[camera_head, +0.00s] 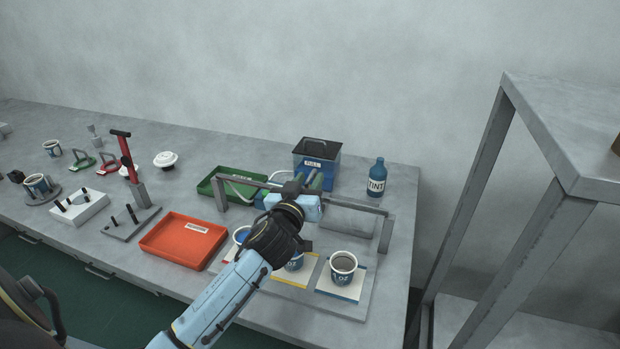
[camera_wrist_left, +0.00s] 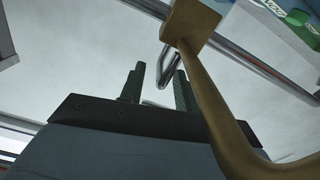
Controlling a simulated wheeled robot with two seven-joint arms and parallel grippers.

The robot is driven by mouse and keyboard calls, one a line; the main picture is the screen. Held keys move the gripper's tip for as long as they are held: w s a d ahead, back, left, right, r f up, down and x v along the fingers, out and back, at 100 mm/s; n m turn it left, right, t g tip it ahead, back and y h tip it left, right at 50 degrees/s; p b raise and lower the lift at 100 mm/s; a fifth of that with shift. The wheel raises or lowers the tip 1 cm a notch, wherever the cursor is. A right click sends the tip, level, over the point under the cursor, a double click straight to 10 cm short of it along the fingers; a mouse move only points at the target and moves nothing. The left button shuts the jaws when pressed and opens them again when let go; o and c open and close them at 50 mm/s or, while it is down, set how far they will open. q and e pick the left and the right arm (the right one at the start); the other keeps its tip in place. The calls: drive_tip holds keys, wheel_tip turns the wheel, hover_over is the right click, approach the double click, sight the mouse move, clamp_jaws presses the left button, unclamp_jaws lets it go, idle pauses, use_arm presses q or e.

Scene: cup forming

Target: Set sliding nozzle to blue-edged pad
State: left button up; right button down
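A grey metal rail frame (camera_head: 388,232) stands over a row of pads. The blue-edged pad (camera_head: 325,288) is at the right end, with a white-rimmed cup (camera_head: 343,268) on it. The yellow-edged pad (camera_head: 290,279) is to its left, its cup (camera_head: 294,263) partly covered by my arm. My left gripper (camera_head: 309,181) is at the rail, left of the blue-edged pad. In the left wrist view its dark green fingers (camera_wrist_left: 160,88) are apart, with a bent metal rod (camera_wrist_left: 166,62) seen between them. A curved brass tube (camera_wrist_left: 208,100) passes close on the right. The nozzle is hidden in the head view.
A red tray (camera_head: 183,240) lies left of the frame, and a green tray (camera_head: 215,186) behind it. A blue bin (camera_head: 316,166) and a tint bottle (camera_head: 377,178) stand behind the rail. A grey shelf rack (camera_head: 485,165) rises at right.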

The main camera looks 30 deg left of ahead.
use_arm(q)
drive_tip(key=shift+x, duration=0.85)
drive_tip(key=shift+c, duration=0.2)
clamp_jaws()
